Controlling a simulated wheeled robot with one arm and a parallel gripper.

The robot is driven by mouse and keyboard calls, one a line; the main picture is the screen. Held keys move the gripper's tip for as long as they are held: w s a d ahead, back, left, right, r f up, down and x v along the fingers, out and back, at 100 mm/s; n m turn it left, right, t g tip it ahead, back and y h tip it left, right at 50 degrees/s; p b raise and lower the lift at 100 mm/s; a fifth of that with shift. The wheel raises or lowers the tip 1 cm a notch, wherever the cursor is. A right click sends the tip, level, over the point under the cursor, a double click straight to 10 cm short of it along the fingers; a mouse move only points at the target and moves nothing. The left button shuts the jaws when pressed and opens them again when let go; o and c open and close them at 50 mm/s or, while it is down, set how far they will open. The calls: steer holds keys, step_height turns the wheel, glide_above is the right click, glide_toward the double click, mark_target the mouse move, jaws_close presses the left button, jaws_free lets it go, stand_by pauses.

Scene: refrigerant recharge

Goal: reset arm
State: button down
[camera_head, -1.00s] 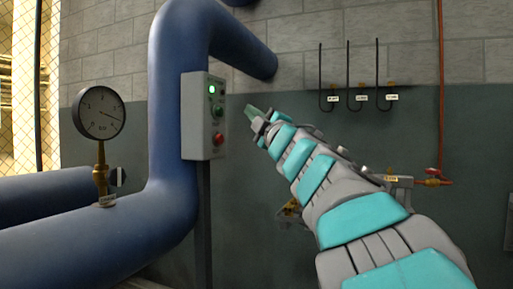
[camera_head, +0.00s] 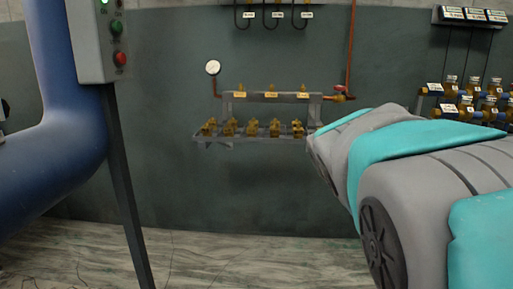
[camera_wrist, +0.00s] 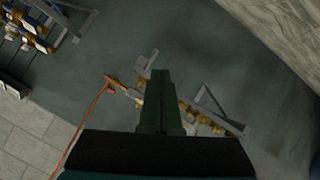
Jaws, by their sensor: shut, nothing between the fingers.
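My gripper (camera_wrist: 160,76) shows in the wrist view as dark fingers pressed together, shut and empty, apparently pointing toward the wall. In the head view only my grey and turquoise arm shows, folded in from the right side, and my gripper is hidden. Behind it on the wall is a manifold rack (camera_head: 258,138) with a row of several brass valves. The same rack also shows in the wrist view (camera_wrist: 212,118), partly hidden behind the fingers.
A grey control box (camera_head: 98,42) with a lit green light and a red button stands on a post at left, beside a thick blue pipe (camera_head: 65,120). The floor (camera_head: 240,262) in the middle is clear.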

steer(key=s+d+f+m+g+y, duration=0.1)
steer(key=s+d+f+m+g, duration=0.15)
steer(key=s+f+g, duration=0.95)
steer(key=s+a+f, duration=0.1)
steer(key=s+f, duration=0.3)
steer(key=s, duration=0.5)
steer(key=s+a+f+g+y, duration=0.1)
steer(key=s+f, duration=0.3)
steer(key=s, duration=0.4)
steer(key=s+a+f+y, duration=0.1)
steer(key=s+a+f, duration=0.2)
steer(key=s, duration=0.6)
steer(key=shift+s+f+m+p, duration=0.35)
steer(key=shift+f+m, duration=0.1)
steer(key=shift+f, duration=0.15)
steer(key=shift+w+a, duration=0.1)
